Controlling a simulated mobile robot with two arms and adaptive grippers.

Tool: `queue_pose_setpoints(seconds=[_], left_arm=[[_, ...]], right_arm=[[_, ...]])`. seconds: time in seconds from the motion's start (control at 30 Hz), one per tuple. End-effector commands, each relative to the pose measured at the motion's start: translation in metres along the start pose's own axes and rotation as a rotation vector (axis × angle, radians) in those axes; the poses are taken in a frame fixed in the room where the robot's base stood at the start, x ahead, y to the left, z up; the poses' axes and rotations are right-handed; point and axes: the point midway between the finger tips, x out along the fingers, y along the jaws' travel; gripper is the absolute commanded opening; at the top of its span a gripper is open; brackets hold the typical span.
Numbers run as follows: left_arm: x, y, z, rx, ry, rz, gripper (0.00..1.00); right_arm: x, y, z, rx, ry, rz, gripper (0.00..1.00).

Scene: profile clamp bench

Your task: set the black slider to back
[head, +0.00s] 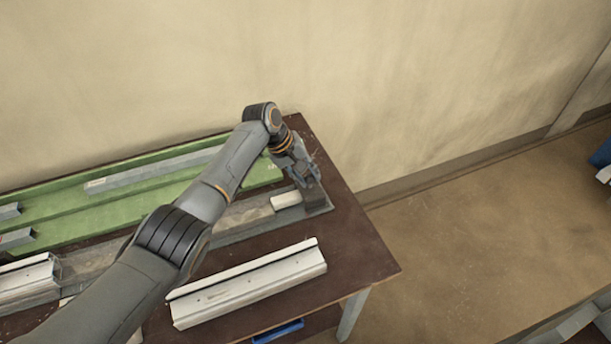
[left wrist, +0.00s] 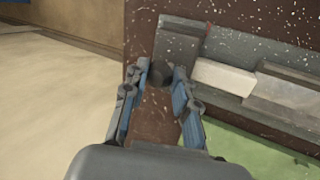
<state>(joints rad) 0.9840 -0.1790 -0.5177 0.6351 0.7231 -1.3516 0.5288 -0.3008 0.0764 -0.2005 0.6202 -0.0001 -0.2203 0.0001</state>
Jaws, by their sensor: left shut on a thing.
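My left gripper (head: 312,180) reaches down over the right end of the grey rail clamp (head: 240,220) on the bench. In the left wrist view the left gripper (left wrist: 161,80) has its two blue-padded fingers on either side of a dark round knob, the black slider (left wrist: 161,74), and is shut on it. The slider is at the clamp's end, beside a dark grey end block (left wrist: 180,38). In the head view the gripper hides the slider. A white block (head: 286,199) sits in the clamp channel, next to the end block. My right gripper is not in view.
A white slotted profile (head: 248,285) lies along the front of the brown bench (head: 355,262). A green tray (head: 110,204) with grey bars (head: 150,171) runs along the back, near the wall. The bench's right corner is clear. A blue item (head: 278,331) lies below the bench top.

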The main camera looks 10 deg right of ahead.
Motion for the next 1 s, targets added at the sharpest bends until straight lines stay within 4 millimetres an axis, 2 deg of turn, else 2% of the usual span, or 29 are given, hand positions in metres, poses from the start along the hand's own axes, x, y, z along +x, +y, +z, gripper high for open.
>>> queue_pose_setpoints(seconds=[0.1,0.4,0.43,0.5,0.53,0.83,1.0], left_arm=[[0.000,0.004,-0.002,0.001,0.007,0.007,0.00],[-0.001,0.005,-0.002,0.001,0.008,0.011,0.00],[-0.001,0.005,-0.002,0.001,0.008,0.011,0.34],[-0.001,0.005,-0.002,0.001,0.008,0.011,0.48],[-0.001,0.005,-0.002,0.001,0.008,0.010,0.51],[-0.001,0.003,-0.001,0.000,0.004,0.005,0.51],[-0.013,0.003,-0.002,0.000,0.005,0.007,0.51]], right_arm=[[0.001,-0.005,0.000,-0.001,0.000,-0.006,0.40],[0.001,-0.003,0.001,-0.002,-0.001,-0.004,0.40],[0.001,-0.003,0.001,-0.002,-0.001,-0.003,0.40],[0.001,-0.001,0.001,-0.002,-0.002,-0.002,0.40],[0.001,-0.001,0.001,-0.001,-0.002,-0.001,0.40],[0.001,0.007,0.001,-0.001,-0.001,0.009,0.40],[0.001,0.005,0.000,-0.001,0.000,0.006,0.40]])
